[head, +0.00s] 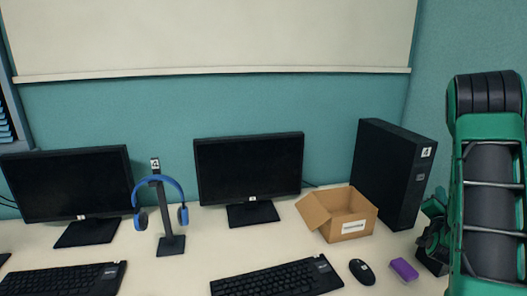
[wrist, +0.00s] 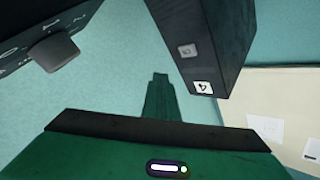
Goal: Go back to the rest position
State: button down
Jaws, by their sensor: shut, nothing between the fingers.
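My gripper (head: 433,215) is at the right of the head view, beside the black computer tower and partly hidden behind my green arm. In the wrist view, my gripper (wrist: 160,78) shows as a narrow green shape with its fingers together. It is shut and holds nothing. The black computer tower (head: 393,172) stands upright on the desk, just left of my gripper. The tower (wrist: 212,50) also shows in the wrist view, with a white label. I cannot tell whether my gripper touches it.
The pale desk (head: 205,262) holds an open cardboard box (head: 350,222), a purple block (head: 404,269), a mouse (head: 361,271), a keyboard (head: 278,279), a monitor (head: 250,170) and blue headphones (head: 160,181) on a stand. A second monitor (head: 75,185) stands at the left.

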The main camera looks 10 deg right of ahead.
jog(key=s+a+f+n+g+y, duration=0.1)
jog(key=s+a+n+g+y, duration=0.2)
jog(key=a, duration=0.4)
jog(key=s+a+f+n+g+y, duration=0.1)
jog(key=a+n+g+y, duration=0.15)
jog(key=a+y, duration=0.3)
jog(key=s+a+n+g+y, duration=0.1)
jog(key=s+a+g, duration=0.2)
jog(key=s, duration=0.7)
jog(key=s+a+r+n+g+y, duration=0.1)
jog(key=s+a+g, duration=0.2)
jog(key=s+a, duration=0.5)
jog(key=s+a+r+n+g+y, duration=0.1)
jog(key=s+a, duration=0.4)
jog(key=s, duration=0.7)
jog(key=shift+a+r+g+y, duration=0.2)
jog(key=shift+a+g+y, duration=0.25)
jog(key=shift+g, duration=0.7)
jog(key=shift+w+d, duration=0.1)
jog(key=shift+w+f, duration=0.25)
jog(key=shift+w, duration=0.35)
